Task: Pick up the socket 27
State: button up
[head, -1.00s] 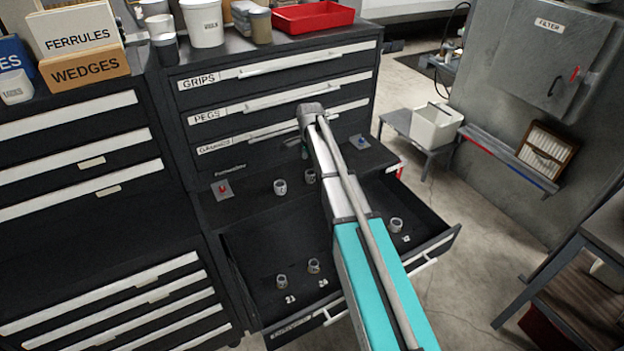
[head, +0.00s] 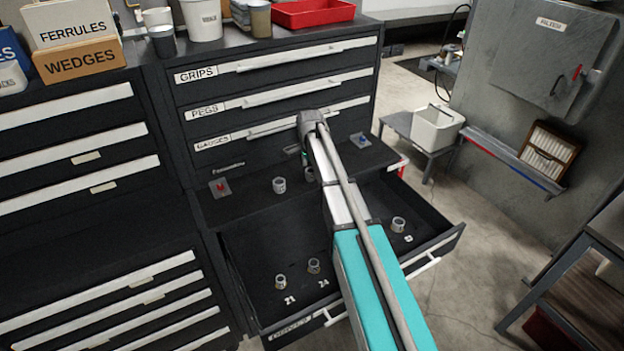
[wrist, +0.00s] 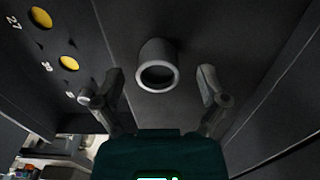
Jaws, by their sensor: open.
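In the wrist view a grey metal socket (wrist: 157,66) stands on a dark surface, its round open end facing the camera. My gripper (wrist: 160,82) is open, with one finger on each side of this socket and gaps to both. No number shows beside it, so I cannot tell whether it is socket 27. The printed number 27 (wrist: 14,21) is at the upper left, beside a bare yellow disc (wrist: 40,18).
The open drawer (head: 250,240) holds a socket by 21 (head: 280,281), one by 24 (head: 313,266) and another at its right (head: 398,224). A second yellow disc (wrist: 69,63) shows left of my fingers.

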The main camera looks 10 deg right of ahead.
jog(key=shift+f+b, duration=0.4)
jog(key=shift+f, duration=0.25)
grip_shut()
dwell(0.5)
jog(key=shift+r, duration=0.2)
notch_tip(320, 180, up, 2)
jog(key=shift+r+p, duration=0.1)
jog(key=shift+p, duration=1.15)
jog(key=s+r+p, duration=1)
jog(key=s, duration=0.4)
jog(key=shift+a+r+p, duration=0.2)
jog(key=shift+a+p, duration=0.05)
jog(key=shift+p, duration=0.05)
